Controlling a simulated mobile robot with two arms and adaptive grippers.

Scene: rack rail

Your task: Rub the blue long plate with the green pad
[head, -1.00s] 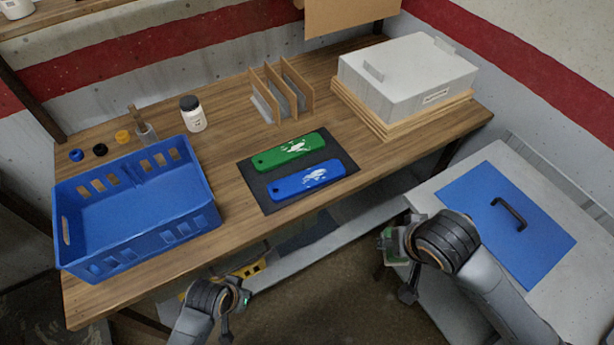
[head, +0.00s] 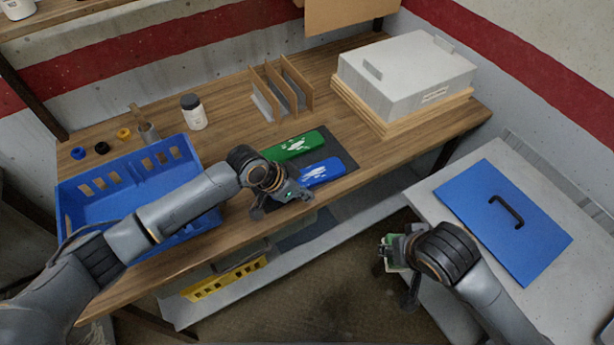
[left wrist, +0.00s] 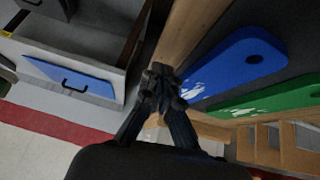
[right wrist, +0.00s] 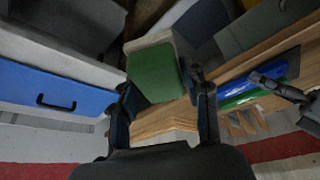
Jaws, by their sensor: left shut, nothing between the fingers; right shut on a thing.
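The blue long plate (head: 322,172) lies on a dark mat (head: 348,160) on the wooden bench, beside a green long plate (head: 293,146). Both have white marks. My left gripper (head: 290,194) is shut and empty at the near left end of the blue plate, hiding that end in the head view. The left wrist view shows the blue plate (left wrist: 235,65) right of the closed fingers (left wrist: 162,80). My right gripper (head: 396,266) is shut on the green pad (right wrist: 155,73), off the bench's front. The pad has a pale backing and shows only slightly in the head view.
A blue crate (head: 75,205) stands at the bench's left, partly behind my left arm. A wooden divider rack (head: 283,88), a white bottle (head: 193,112) and a grey box (head: 405,75) stand behind. A blue panel with a handle (head: 505,220) lies right.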

